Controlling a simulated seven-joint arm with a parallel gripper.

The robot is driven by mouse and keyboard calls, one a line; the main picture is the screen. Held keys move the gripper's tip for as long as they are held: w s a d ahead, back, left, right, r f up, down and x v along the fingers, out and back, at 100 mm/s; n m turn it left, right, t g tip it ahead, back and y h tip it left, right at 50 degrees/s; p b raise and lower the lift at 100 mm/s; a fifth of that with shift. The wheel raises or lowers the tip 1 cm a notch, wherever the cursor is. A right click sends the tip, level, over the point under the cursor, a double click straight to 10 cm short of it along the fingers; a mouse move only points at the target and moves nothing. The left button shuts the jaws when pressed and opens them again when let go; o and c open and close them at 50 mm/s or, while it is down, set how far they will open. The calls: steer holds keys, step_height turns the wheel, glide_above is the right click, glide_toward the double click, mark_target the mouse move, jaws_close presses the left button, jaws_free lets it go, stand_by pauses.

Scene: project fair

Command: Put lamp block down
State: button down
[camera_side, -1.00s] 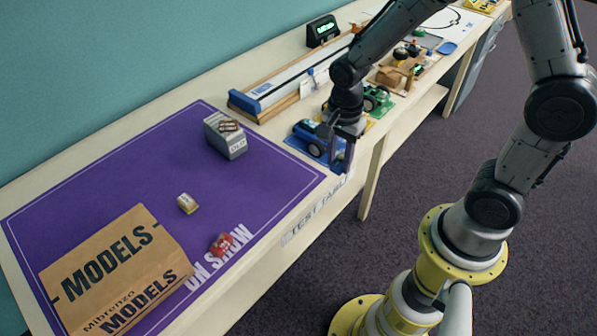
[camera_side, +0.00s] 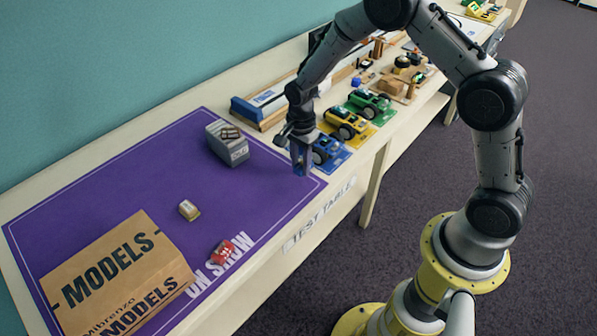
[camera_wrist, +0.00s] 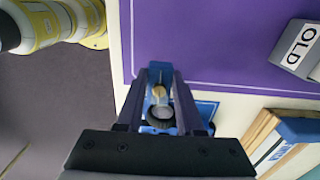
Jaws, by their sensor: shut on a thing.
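My gripper (camera_side: 302,168) is shut on the lamp block, a small piece with a pale round part (camera_wrist: 159,92) and blue around it, seen between the fingers in the wrist view. The fingers hide most of it. In the side view the gripper points down over the right end of the purple mat (camera_side: 262,195), just left of the blue car (camera_side: 323,150). In the wrist view the gripper (camera_wrist: 160,75) reaches the mat's white-lined edge. I cannot tell the height above the table.
A grey box marked OLD (camera_side: 228,148) stands on the mat. A small cream block (camera_side: 189,210), a red block (camera_side: 222,252) and a MODELS paper bag (camera_side: 115,265) are further left. Yellow (camera_side: 345,124) and green cars (camera_side: 369,102) stand to the right. The mat's middle is clear.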

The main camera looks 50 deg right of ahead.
mark_target(298, 173)
steer(key=shift+w+f, duration=0.35)
steer(key=shift+f, duration=1.65)
steer(key=shift+f, duration=0.1)
steer(key=c, duration=0.5)
jaws_free()
steer(key=shift+c, duration=0.2)
